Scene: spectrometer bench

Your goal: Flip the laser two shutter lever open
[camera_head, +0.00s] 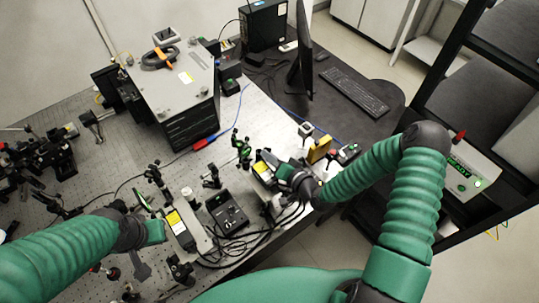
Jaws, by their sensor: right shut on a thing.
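My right gripper (285,175) reaches in from the right. It is at the near right end of a small laser box (263,170) with a yellow label. It is shut on a small part there, seemingly the shutter lever, which the fingers hide. I cannot tell the lever's angle. A second laser box (182,231) with a yellow label and a pale top lies further left on the bench. My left gripper (157,231) is just left of this second box. Its fingers are too small and overlapped to tell open from shut.
A black control box (227,212) and loose cables stand between the two lasers. Green and black optic mounts (241,147) stand behind. A large grey-topped instrument (178,88) fills the back left. A monitor (300,50) and keyboard (352,92) are on the dark desk behind.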

